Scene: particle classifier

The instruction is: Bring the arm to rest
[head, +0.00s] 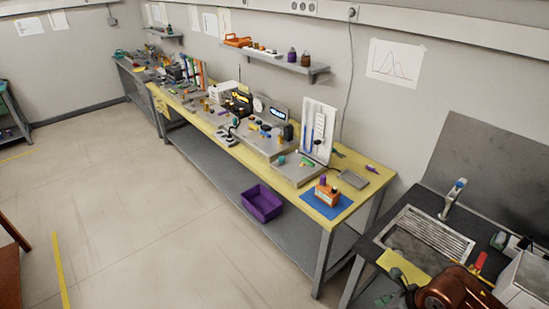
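No gripper of mine can be made out in the head view. A copper-coloured rounded body (455,289) with dark parts shows at the bottom right edge, in front of the sink counter. I cannot tell whether it is part of my arm or a device. The long yellow-topped workbench (336,212) runs along the wall. A grey classifier-like apparatus with small coloured parts (265,140) stands on it. An orange block-like item (327,195) stands on a blue mat (314,208) at the bench's near end.
A purple bin (262,203) sits on the bench's lower shelf. A sink (425,240) with a tap (453,196) is at the right, and a white box (525,285) stands beside it. A wall shelf (285,64) holds small items.

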